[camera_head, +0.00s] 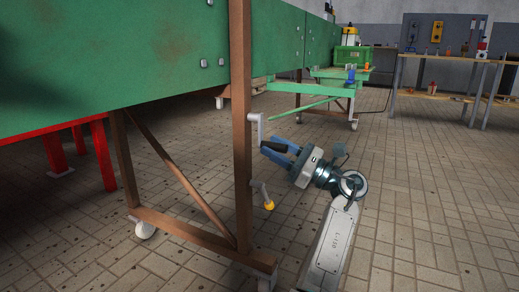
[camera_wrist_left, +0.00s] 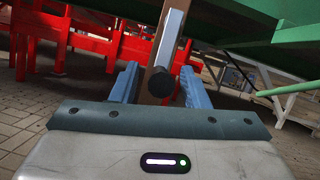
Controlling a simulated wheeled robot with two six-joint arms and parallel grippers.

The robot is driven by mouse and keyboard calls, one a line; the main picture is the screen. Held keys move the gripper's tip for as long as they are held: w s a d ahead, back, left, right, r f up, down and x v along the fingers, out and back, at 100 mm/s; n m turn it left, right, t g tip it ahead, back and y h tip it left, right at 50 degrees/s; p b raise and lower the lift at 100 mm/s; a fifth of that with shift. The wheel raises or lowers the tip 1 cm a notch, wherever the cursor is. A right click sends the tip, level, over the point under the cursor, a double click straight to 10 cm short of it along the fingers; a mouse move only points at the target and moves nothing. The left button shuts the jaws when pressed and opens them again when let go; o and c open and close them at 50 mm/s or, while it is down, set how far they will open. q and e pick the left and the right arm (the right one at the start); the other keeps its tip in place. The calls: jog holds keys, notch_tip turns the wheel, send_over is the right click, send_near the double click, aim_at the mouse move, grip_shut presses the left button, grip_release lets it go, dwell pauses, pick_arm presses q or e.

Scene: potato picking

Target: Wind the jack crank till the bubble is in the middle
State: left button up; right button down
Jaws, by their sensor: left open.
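A grey crank arm (camera_head: 261,127) with a black handle (camera_head: 272,147) sits on the brown post (camera_head: 241,130) under the green machine. My left gripper (camera_head: 274,149) has its blue fingers apart, with the black handle between them. In the left wrist view the round end of the black handle (camera_wrist_left: 160,81) shows between the two fingers, with the grey crank arm (camera_wrist_left: 170,38) rising above it. I cannot tell whether the fingers touch the handle. A second, lower crank with a yellow knob (camera_head: 269,205) is on the same post. No bubble level can be made out. My right gripper is not in view.
The green machine side (camera_head: 120,60) overhangs at the left. A diagonal brown brace (camera_head: 180,175) and a white caster (camera_head: 145,229) are below. Red legs (camera_head: 102,155) stand behind. The tiled floor (camera_head: 430,190) at the right is clear.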

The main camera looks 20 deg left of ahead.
pick_arm(q)
jog(key=shift+a+r, duration=0.15)
jog(key=shift+a, duration=0.05)
grip_shut()
